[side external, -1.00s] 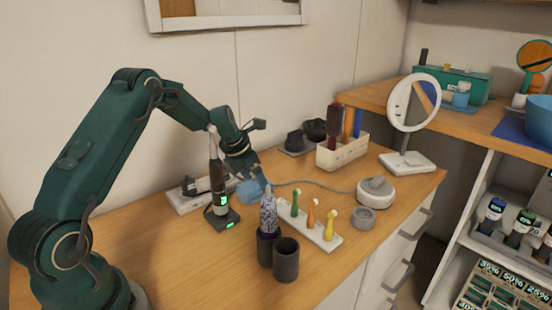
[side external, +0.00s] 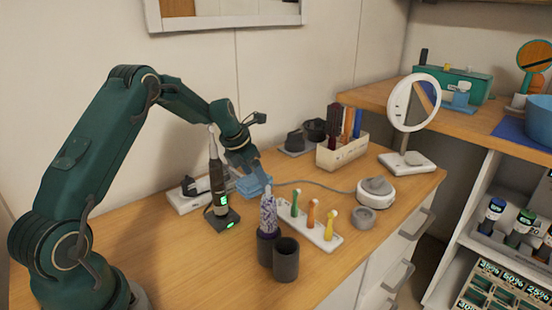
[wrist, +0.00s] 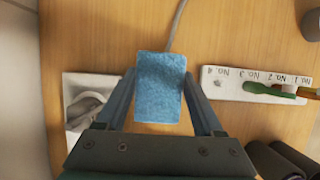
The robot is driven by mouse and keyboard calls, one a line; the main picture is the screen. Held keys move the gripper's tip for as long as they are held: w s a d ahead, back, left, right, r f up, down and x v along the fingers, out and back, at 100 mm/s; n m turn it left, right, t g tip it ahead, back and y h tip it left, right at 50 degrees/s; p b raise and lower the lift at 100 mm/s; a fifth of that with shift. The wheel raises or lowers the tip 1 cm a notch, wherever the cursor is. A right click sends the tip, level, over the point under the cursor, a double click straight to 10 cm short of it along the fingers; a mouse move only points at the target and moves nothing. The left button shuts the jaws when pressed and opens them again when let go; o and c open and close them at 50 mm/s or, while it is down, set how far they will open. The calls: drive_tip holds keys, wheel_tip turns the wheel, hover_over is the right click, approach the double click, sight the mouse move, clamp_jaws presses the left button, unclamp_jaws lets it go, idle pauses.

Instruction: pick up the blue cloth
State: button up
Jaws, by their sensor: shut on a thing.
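The blue cloth (side external: 254,187) is a small folded rectangle at the wall side of the wooden counter. In the wrist view the cloth (wrist: 160,85) fills the space between my two fingers. My gripper (side external: 257,178) points down and is shut on it; in the wrist view my gripper (wrist: 162,100) has a finger along each side of the cloth. I cannot tell for sure whether the cloth's underside is clear of the counter.
A rack with coloured brushes (side external: 318,236) and two dark cups (side external: 286,260) are nearer the front. A grey cable (wrist: 178,22) runs beside the cloth.

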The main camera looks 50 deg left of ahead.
sight(252, 177)
drive_tip(key=r, duration=0.2)
drive_tip(key=a+r, duration=0.1)
drive_tip(key=shift+s+r, duration=0.1)
drive_tip(key=shift+s, duration=0.3)
drive_tip(key=s+a+r, duration=0.6)
drive_tip(key=s, duration=0.2)
drive_tip(key=shift+a, duration=0.3)
